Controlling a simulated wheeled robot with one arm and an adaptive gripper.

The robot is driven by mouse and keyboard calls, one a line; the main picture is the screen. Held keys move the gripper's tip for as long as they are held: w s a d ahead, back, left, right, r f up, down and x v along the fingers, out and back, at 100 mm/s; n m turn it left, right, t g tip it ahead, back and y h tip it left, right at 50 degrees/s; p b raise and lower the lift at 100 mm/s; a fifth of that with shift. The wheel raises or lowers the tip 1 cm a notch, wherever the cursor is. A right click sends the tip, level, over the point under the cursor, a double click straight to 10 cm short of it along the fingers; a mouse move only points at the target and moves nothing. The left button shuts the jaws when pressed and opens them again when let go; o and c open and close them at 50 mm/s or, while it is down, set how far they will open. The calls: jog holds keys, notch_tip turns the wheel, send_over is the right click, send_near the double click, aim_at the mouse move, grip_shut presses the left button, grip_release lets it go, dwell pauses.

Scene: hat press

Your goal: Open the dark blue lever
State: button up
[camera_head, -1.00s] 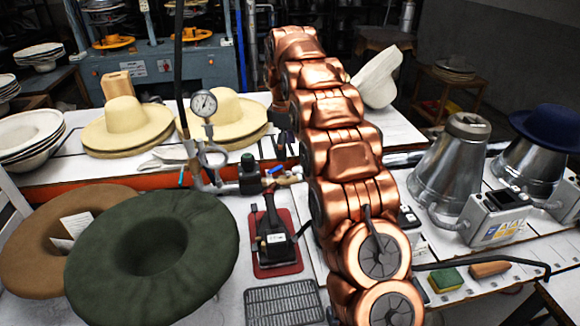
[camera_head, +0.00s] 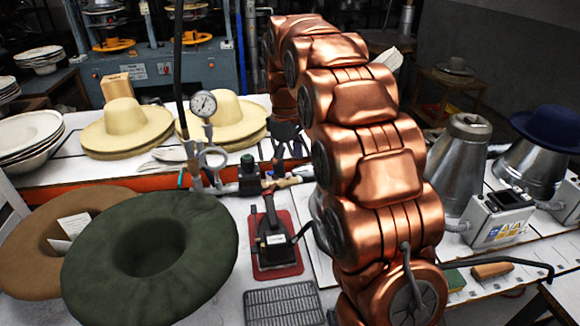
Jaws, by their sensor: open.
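My gripper (camera_head: 287,157) is a small dark shape at the far end of my copper arm, left of the arm's upper links. It points down, its fingers apart, close above the pipe fittings behind the red-based device. A brass-coloured valve (camera_head: 287,182) lies on its side just below the fingers. The dark blue lever cannot be clearly picked out; the fingers seem to cover part of this spot. Whether the fingers touch anything is too small to tell.
A pressure gauge (camera_head: 203,104) on piping stands left of the gripper. A red-based device (camera_head: 272,245) stands in front. Felt hats (camera_head: 150,255) fill the left, straw hats (camera_head: 122,120) the back. A metal cone (camera_head: 462,165) stands right of my arm.

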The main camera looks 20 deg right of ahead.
jog(key=shift+s+a, duration=0.25)
jog(key=shift+s, duration=0.6)
